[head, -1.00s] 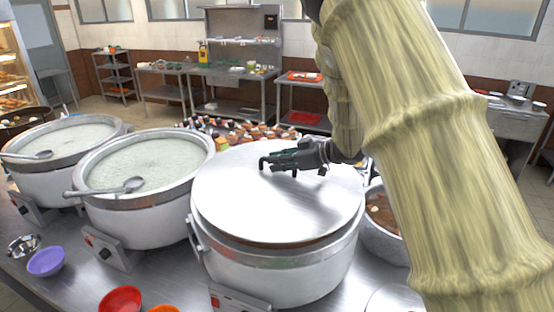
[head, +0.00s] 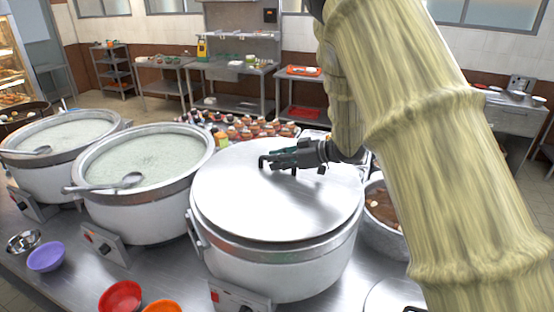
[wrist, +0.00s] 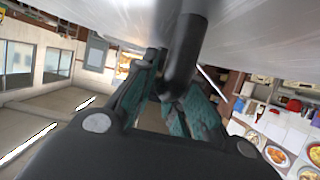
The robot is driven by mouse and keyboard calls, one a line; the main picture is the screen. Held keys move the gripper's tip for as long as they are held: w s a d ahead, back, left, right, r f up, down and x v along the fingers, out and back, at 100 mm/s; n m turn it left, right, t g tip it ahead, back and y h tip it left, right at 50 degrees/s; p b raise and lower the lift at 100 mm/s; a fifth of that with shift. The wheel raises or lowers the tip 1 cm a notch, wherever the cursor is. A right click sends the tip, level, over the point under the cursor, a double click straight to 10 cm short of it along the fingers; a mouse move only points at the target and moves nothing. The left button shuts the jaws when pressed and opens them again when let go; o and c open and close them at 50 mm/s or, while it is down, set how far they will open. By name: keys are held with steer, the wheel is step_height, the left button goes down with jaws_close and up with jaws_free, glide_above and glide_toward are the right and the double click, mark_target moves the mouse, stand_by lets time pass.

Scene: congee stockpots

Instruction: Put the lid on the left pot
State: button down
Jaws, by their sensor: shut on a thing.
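A round, shiny metal lid (head: 250,205) covers the nearest large pot (head: 285,270), right of two open pots. I cannot tell whether the lid rests fully on its rim. My gripper (head: 285,160) is shut on the lid's dark handle (head: 264,161). In the wrist view, my gripper's green fingers (wrist: 170,95) are around the dark handle bar (wrist: 186,50), beside the grey lid (wrist: 260,35). The leftmost pot (head: 60,165) is open, full of pale congee, with a ladle (head: 35,151) across its rim. The middle pot (head: 135,215) is also open with congee.
A ladle (head: 120,183) lies across the middle pot. Purple (head: 46,257), red (head: 120,297) and orange (head: 162,307) bowls stand at the front of the steel counter. A smaller pot of brown food (head: 385,215) is at the right. Several small items stand behind the pots.

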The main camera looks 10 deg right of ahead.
steer(key=shift+f, duration=0.8)
stand_by(1.4)
steer(key=c, duration=1.4)
jaws_free()
steer(key=shift+s, duration=0.1)
steer(key=shift+o, duration=0.2)
steer(key=shift+f, duration=0.1)
steer(key=shift+d, duration=0.15)
steer(key=v, duration=1.2)
